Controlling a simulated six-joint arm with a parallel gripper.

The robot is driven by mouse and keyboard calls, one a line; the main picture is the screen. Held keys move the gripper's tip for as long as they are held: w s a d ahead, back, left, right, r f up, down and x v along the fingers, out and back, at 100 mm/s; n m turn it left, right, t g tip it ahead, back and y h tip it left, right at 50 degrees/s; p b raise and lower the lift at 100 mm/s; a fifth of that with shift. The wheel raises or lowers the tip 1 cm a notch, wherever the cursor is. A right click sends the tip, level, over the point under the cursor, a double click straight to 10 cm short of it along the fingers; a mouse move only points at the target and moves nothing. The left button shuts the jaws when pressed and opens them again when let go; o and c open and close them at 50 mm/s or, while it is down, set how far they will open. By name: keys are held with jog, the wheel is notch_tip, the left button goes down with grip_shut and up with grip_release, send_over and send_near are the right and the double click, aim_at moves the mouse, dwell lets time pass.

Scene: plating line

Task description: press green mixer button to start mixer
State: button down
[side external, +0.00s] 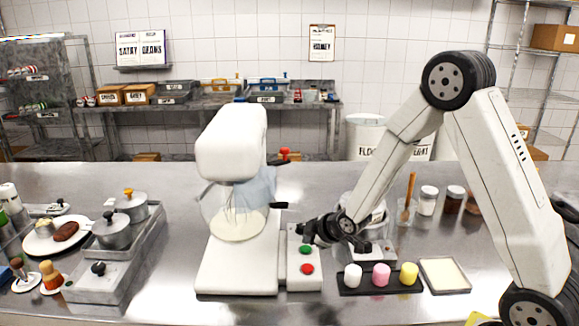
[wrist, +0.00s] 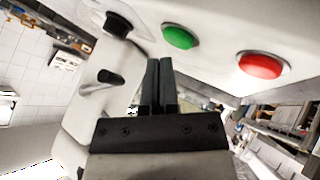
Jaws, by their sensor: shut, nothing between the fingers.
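The white mixer (side external: 231,150) stands on the steel counter with a clear bowl (side external: 238,222) and a whisk under its head. Its control box (side external: 292,272) on the right carries a green button (side external: 305,250) and a red button (side external: 307,269). My gripper (side external: 306,236) is at the box's back end, close to the green button. In the wrist view my gripper's fingers (wrist: 160,62) are shut and empty. Their tips point at the panel just below and left of the green button (wrist: 179,37); the red button (wrist: 263,65) is farther right. I cannot tell whether the tips touch the panel.
A black knob (wrist: 117,24) shows left of the green button in the wrist view. A black tray (side external: 350,290) with white, pink and yellow cups sits right of the control box. A cream-filled square tray (side external: 444,259) lies beyond it. Pots (side external: 112,232) stand at left.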

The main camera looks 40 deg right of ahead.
jog(key=shift+f, duration=0.15)
jog(key=shift+f, duration=0.3)
